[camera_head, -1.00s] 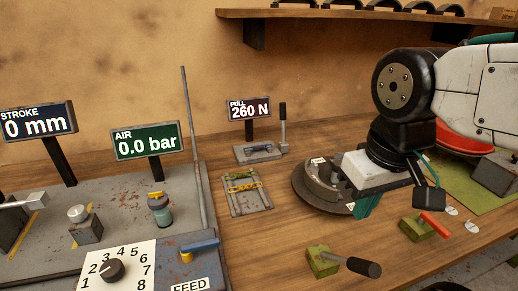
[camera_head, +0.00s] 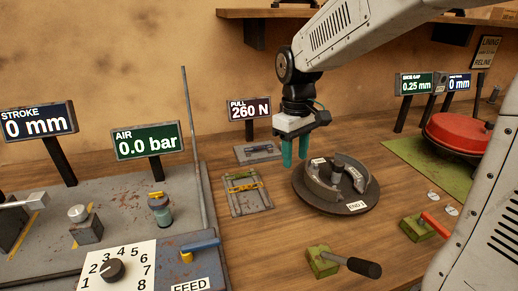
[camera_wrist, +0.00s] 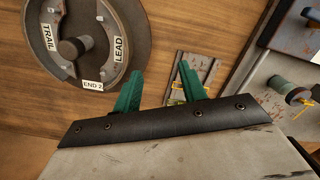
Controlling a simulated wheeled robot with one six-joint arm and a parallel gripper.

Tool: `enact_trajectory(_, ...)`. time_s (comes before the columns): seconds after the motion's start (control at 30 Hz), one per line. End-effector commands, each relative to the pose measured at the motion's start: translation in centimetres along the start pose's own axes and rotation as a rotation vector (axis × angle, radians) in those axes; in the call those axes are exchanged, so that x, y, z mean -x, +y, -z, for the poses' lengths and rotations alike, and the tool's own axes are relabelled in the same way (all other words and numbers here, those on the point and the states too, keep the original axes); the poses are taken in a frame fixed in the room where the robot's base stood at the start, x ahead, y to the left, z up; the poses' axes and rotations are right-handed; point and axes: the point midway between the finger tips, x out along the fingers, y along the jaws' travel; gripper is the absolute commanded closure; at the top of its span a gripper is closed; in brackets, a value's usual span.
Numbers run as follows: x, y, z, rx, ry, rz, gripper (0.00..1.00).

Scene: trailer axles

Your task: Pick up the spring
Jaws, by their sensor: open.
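A thin yellow piece, which looks like the spring (camera_head: 245,187), lies across a small grey tray (camera_head: 262,203) on the bench. Its coils are too small to make out. In the wrist view the yellow piece (camera_wrist: 176,99) shows partly behind the right finger. My gripper (camera_head: 295,160) points down with its green fingers apart and nothing between them. It is above the bench, to the right of the tray and behind the round brake plate (camera_head: 352,208). In the wrist view my gripper (camera_wrist: 160,82) has the tray beyond its right finger.
The brake plate bears two curved shoes. The pull stand (camera_head: 258,152) with its display is behind the tray. A tall grey rod (camera_head: 193,140) stands left of the tray. A green block with a black handle (camera_head: 362,267) is in front.

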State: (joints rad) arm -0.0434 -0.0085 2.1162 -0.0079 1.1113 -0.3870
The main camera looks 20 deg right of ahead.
Motion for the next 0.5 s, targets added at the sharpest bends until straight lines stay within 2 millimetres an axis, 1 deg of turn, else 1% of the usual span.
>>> enact_trajectory(0.03,-0.7,0.8,2.2,0.058,-0.001,0.0,0.58)
enact_trajectory(0.07,-1.1,1.3,3.5,0.098,0.003,-0.003,0.58)
enact_trajectory(0.1,-1.6,1.9,5.1,0.154,0.007,-0.005,0.58)
enact_trajectory(0.27,-3.6,4.3,12.0,0.398,0.041,-0.031,0.58)
enact_trajectory(0.3,-4.1,4.9,13.6,0.464,0.052,-0.042,0.58)
enact_trajectory(0.37,-4.7,5.8,16.1,0.572,0.071,-0.062,0.58)
enact_trajectory(0.4,-5.0,6.5,17.9,0.65,0.087,-0.081,0.58)
enact_trajectory(0.47,-4.8,7.2,19.9,0.757,0.112,-0.113,0.58)
enact_trajectory(0.5,-4.4,7.7,21.0,0.822,0.127,-0.137,0.58)
